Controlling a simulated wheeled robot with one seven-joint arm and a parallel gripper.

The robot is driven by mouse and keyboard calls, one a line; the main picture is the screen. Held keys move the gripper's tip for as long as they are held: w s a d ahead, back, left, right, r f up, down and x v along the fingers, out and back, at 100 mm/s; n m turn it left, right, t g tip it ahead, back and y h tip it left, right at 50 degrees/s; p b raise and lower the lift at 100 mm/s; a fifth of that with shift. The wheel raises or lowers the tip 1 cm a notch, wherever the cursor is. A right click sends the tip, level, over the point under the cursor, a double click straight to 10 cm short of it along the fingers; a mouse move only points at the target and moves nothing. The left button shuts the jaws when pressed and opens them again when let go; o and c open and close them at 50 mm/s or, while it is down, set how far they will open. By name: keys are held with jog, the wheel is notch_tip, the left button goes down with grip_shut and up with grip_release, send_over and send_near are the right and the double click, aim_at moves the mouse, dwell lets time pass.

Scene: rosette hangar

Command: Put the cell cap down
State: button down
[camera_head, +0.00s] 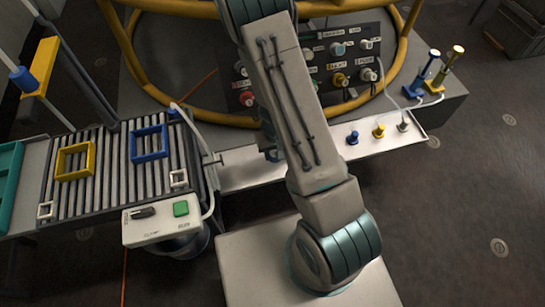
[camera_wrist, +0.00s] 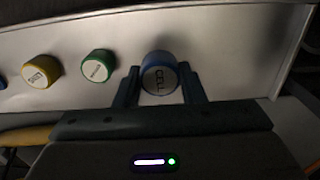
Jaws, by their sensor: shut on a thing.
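The cell cap (camera_wrist: 159,72) is a dark blue round cap with a pale lettered face, in the wrist view. My gripper (camera_wrist: 159,88) is shut on it, with one dark finger on each side. The cap is over or against the pale metal tray (camera_wrist: 222,50); I cannot tell whether it touches. A green cap (camera_wrist: 98,65) and a yellow cap (camera_wrist: 42,71) sit in a row to its left. The tray (camera_head: 335,155) also shows in the head view, where my arm hides the gripper and the held cap.
On the tray's right are a blue plug (camera_head: 352,137), a yellow plug (camera_head: 379,131) and a pale plug (camera_head: 403,124). Behind stands a socket panel (camera_head: 325,75) inside yellow tubing (camera_head: 117,40). A slatted rack (camera_head: 103,185) with coloured frames lies left.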

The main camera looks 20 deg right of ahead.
aim_at(272, 158)
jog(key=shift+w+a+f, duration=0.35)
jog(key=shift+w+f, duration=0.05)
jog(key=shift+f, duration=0.05)
jog(key=shift+f+b, duration=1.1)
jog(key=shift+f, duration=0.75)
jog(key=shift+f, duration=0.2)
jog(key=c, duration=0.9)
grip_release()
jog(key=shift+r, duration=0.1)
jog(key=shift+r, duration=0.1)
